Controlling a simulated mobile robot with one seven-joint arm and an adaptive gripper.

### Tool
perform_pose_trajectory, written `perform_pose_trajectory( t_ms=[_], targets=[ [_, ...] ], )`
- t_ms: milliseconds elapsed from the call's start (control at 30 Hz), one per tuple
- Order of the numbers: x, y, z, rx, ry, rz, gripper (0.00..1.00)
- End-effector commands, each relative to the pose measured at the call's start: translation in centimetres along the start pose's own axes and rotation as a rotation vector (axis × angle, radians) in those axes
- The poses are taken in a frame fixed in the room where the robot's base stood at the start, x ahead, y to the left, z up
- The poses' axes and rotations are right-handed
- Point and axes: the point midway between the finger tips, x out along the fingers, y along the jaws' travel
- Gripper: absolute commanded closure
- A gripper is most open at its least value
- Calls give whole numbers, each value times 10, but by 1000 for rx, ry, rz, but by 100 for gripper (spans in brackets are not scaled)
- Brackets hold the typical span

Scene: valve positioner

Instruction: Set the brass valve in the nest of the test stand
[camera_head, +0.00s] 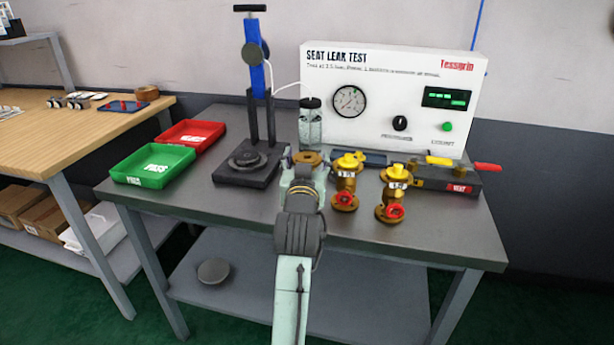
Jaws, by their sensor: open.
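The test stand has a blue upright (257,75) and a dark base (232,173) with a round dark nest (247,159), which looks empty. My arm reaches in from the bottom middle. My gripper (307,157) is open at its far end, right of the stand base and left of the valves. A round brass-coloured part (309,158) shows at the gripper; I cannot tell whether it lies between the fingers.
A green tray (153,166) and a red tray (192,135) sit at the bench's left. A white test panel (390,95) stands behind, with a clear cylinder (311,128) before it. A dark fixture with a red-handled lever (487,167) is at right. The front left bench edge is clear.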

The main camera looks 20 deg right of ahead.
Motion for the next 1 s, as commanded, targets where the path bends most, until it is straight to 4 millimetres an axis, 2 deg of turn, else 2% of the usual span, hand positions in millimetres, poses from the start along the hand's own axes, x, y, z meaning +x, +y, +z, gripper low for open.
perform_pose_trajectory(
  t_ms=[133,1000],
  targets=[
    [0,0,0,0,0,0,40],
    [-1,0,0,0,-1,0,98]
  ],
)
